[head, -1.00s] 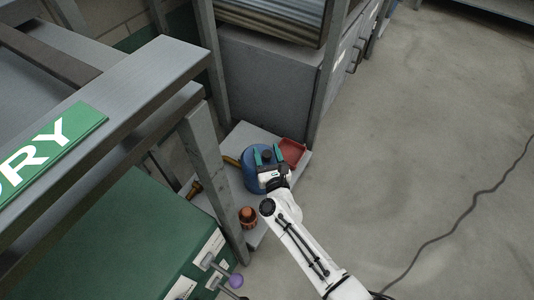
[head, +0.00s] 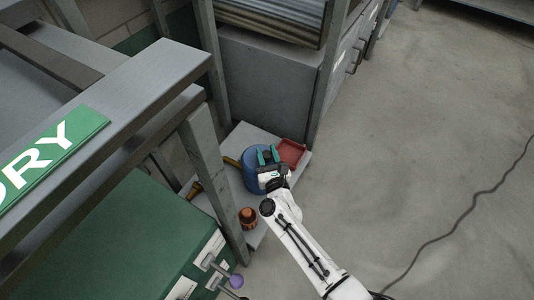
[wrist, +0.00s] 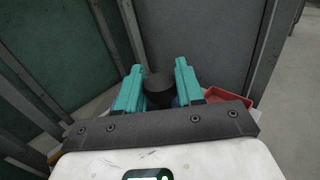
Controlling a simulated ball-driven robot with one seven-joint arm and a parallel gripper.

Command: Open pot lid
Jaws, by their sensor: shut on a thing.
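The blue pot (head: 250,178) stands on a low grey shelf, partly covered by my gripper and arm. Its dark round lid knob (wrist: 158,88) shows in the wrist view between the teal fingers. My gripper (head: 268,156) is over the pot and shut on the knob, with one finger on each side; the fingers also show in the wrist view (wrist: 159,78). The rest of the lid is mostly hidden, and I cannot make out a gap between lid and pot.
A red tray (head: 292,152) lies right behind the pot, and an orange-brown jar (head: 248,217) stands in front. A yellow-handled item (head: 194,190) lies at left. A grey post (head: 214,180) rises close on the left; open floor (head: 420,150) lies right.

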